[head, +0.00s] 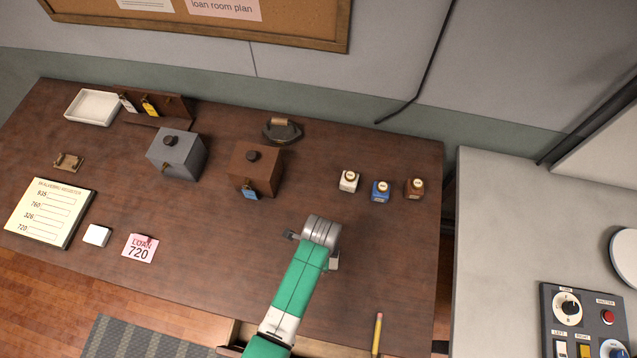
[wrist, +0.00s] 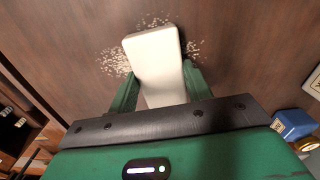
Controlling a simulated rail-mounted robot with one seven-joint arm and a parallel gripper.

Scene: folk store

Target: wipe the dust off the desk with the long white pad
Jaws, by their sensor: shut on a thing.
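My gripper (wrist: 160,84) is shut on the long white pad (wrist: 157,55), with a green finger on either side of it. The pad's free end points to the top of the wrist view. Pale, speckled dust lies on the brown desk (wrist: 60,25) around the pad: a patch to its left (wrist: 114,62), a smaller one to its right (wrist: 192,48) and some beyond its end (wrist: 154,21). I cannot tell whether the pad touches the desk. In the head view my arm hides the dust and most of the pad.
A pencil (head: 377,333) lies near the front edge. The desk around my arm is clear.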

